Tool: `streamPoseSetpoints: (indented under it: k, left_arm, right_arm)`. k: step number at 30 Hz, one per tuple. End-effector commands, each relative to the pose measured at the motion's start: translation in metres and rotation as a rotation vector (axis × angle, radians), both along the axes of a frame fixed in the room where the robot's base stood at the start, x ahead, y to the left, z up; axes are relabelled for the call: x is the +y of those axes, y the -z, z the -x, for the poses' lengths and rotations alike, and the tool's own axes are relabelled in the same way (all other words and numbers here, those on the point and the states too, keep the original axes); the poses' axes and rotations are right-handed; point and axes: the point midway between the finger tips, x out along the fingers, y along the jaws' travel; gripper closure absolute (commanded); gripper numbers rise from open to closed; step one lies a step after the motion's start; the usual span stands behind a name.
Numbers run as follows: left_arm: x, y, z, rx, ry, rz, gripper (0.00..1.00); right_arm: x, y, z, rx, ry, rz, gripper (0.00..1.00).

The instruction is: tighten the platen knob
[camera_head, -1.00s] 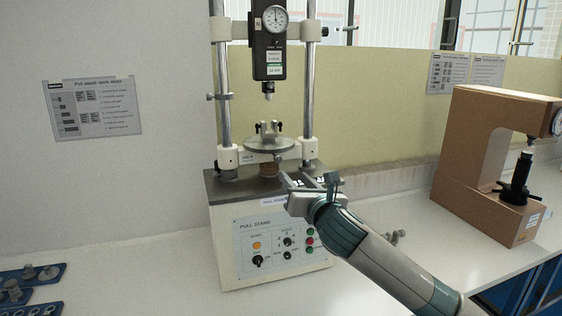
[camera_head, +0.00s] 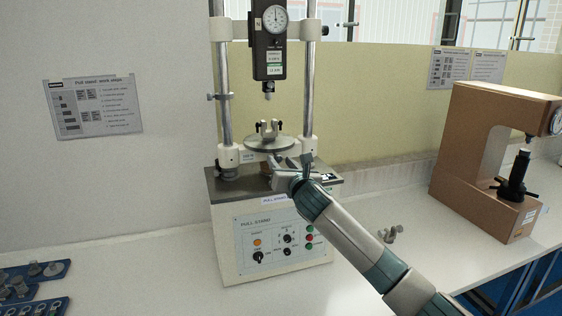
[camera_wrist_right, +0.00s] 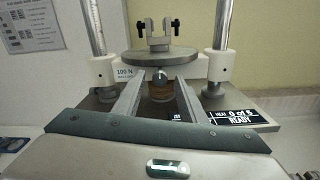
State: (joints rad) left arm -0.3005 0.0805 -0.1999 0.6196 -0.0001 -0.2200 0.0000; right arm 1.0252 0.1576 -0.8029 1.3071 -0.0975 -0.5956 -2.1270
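The pull stand (camera_head: 236,215) stands on the bench, with its round grey platen (camera_head: 270,144) between two posts. In the right wrist view, the platen (camera_wrist_right: 128,62) is ahead. The platen knob, a small grey ball (camera_wrist_right: 160,76), shows just under its front edge, in front of a brownish cylinder (camera_wrist_right: 160,93). My right gripper (camera_head: 287,166) is close below the platen's front right side. In its own wrist view the gripper (camera_wrist_right: 162,84) is open, its fingers either side of the knob's line. I cannot tell whether they touch it. My left gripper is out of view.
A clamp fixture (camera_head: 269,129) sits on the platen, below a dial gauge head (camera_head: 269,45). A brown hardness tester (camera_head: 462,165) stands to the right. A small metal part (camera_head: 390,233) lies on the bench. Blue racks (camera_head: 35,285) lie at the lower left.

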Motion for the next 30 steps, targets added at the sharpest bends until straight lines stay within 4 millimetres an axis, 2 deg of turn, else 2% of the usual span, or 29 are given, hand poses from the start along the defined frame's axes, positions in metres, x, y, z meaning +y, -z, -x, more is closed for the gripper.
streamPoseSetpoints:
  k: [11,12,16,17,30]
  left_arm:
    - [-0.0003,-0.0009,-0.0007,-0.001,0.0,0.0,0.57]
    - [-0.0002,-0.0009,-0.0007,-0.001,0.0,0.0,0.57]
    - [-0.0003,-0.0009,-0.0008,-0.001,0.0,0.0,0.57]
    - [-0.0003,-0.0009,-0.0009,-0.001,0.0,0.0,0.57]
    - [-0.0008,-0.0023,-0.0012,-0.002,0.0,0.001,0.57]
  right_arm:
    - [0.0014,-0.0003,-0.0033,-0.001,-0.001,0.0,0.62]
    - [0.0014,-0.0002,-0.0033,0.0,-0.001,0.0,0.65]
    - [0.0013,-0.0002,-0.0032,0.0,-0.001,0.0,0.96]
    - [0.0013,-0.0002,-0.0032,0.0,-0.001,0.0,1.0]
    - [0.0013,-0.0003,-0.0032,0.014,0.0,-0.044,1.0]
